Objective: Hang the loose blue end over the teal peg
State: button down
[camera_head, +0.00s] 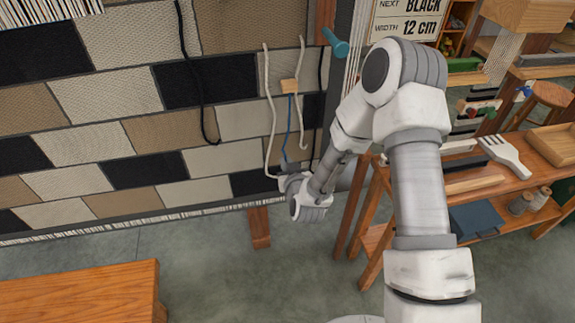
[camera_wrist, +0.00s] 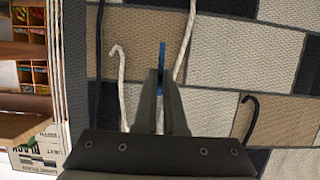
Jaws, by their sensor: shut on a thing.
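The blue end (camera_head: 289,120) hangs as a thin cord in front of the woven cloth, down from a small wooden piece. My gripper (camera_head: 286,165) is low in front of the cloth, at the cord's lower part. In the wrist view my gripper (camera_wrist: 161,75) is shut on the blue end (camera_wrist: 162,52), which shows as a narrow strip at the fingertips. The teal peg (camera_head: 335,43) sticks out near the cloth's right edge, above and to the right of my gripper. The peg is not seen in the wrist view.
White cords (camera_head: 268,110) hang on both sides of the blue one, and black cords (camera_head: 205,100) hang nearby. A wooden shelf table (camera_head: 470,185) with tools stands at the right. A wooden bench (camera_head: 80,290) is at the lower left. Floor between them is clear.

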notch_tip(320, 180, up, 21)
jog(key=s+a+p, duration=0.1)
jog(key=a+p, duration=0.1)
jog(key=p, duration=0.9)
jog(key=shift+s+a, duration=0.15)
jog(key=shift+s, duration=0.15)
notch_tip(320, 180, up, 20)
jog(key=p, duration=1.1)
jog(key=shift+r+p, duration=0.2)
jog(key=shift+p, duration=0.15)
jog(key=shift+w+d+r+b, duration=0.1)
jog(key=shift+w+d+b, duration=0.35)
jog(key=shift+d, duration=1.1)
jog(key=shift+w+d+r+b, duration=0.1)
jog(key=shift+w+d+b, duration=0.3)
jog(key=shift+d, duration=1.1)
jog(key=shift+w+d+r+b, duration=0.1)
jog(key=shift+w+d+b, duration=0.3)
jog(key=shift+d, duration=1.15)
